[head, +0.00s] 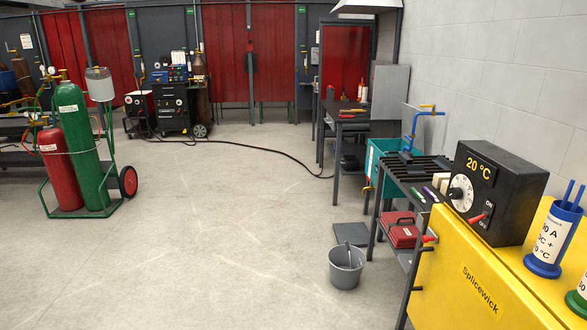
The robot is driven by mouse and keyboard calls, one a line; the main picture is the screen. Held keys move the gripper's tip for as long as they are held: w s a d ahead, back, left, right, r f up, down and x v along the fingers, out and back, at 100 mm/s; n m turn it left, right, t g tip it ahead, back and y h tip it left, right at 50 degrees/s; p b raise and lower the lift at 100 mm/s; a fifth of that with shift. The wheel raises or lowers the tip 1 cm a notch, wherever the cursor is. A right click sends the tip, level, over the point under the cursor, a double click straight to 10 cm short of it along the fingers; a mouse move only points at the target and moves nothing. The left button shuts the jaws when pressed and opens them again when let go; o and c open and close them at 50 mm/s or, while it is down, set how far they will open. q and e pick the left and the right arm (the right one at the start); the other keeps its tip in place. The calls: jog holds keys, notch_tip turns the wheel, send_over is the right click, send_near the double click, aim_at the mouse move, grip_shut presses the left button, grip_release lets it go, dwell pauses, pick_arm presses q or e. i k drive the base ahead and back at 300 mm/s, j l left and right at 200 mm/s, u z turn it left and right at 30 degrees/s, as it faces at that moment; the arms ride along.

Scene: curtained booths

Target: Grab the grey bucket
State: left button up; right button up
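The grey bucket (346,268) stands upright on the concrete floor, right of centre in the head view. Its open top faces up, and a dark stick-like handle (346,252) shows inside its rim. What else is in it cannot be made out. It stands close to the legs of a work table on its right. Neither of my grippers is in view.
A slatted work table (425,168) with a red case (401,232) stands right of the bucket, beside a yellow cabinet (470,275). A grey plate (351,234) lies behind the bucket. A gas-cylinder cart (85,160) stands at left. The middle floor is clear, except for a hose (260,150).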

aim_at(347, 262)
jog(key=i+j+z, duration=0.1)
jog(key=i, duration=2)
